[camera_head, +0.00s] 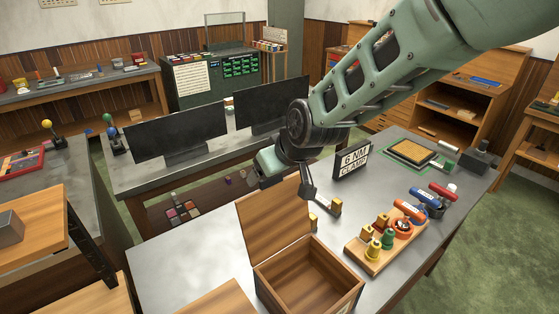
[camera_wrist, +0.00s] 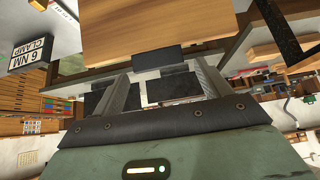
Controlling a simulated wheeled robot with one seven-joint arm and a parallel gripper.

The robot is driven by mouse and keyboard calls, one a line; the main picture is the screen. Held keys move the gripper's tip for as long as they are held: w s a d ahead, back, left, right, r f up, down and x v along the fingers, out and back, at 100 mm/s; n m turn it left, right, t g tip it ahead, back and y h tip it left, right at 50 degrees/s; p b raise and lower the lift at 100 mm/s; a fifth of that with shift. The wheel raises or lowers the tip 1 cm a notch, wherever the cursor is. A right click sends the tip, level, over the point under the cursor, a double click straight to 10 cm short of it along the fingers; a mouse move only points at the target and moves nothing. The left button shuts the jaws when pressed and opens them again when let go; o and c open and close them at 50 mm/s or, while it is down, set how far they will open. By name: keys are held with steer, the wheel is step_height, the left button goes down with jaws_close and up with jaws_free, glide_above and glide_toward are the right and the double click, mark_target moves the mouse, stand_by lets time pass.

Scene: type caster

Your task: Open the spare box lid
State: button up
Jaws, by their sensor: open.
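The spare box (camera_head: 308,276) is a wooden box on the grey workbench, and its inside looks empty. Its wooden lid (camera_head: 272,217) stands raised, roughly upright, on the far side of the open box. My gripper (camera_head: 322,212) is just beyond the lid's upper right side, and the lid partly hides it. In the wrist view my gripper (camera_wrist: 165,75) has its fingers apart with nothing between them. A wooden panel, likely the lid (camera_wrist: 155,25), fills the space ahead of the fingertips. I cannot tell whether they touch it.
A wooden tray (camera_head: 370,254) with coloured pieces stands right of the box. A "6 NM CLAMP" sign (camera_head: 352,162) stands behind, also in the wrist view (camera_wrist: 29,53). Dark monitors (camera_head: 176,131) stand on the bench beyond.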

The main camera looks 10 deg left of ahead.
steer(key=b+v, duration=0.5)
steer(key=v, duration=1.2)
steer(key=shift+r+b, duration=0.15)
steer(key=shift+b, duration=0.15)
steer(key=s+d+f+m+g+h+b, duration=0.2)
steer(key=s+d+f+g+h+b, duration=0.2)
steer(key=s+d+f, duration=1.6)
steer(key=shift+s+f+g+h+b, duration=0.25)
steer(key=shift+f+g+h+b, duration=0.2)
steer(key=shift+f+b, duration=0.3)
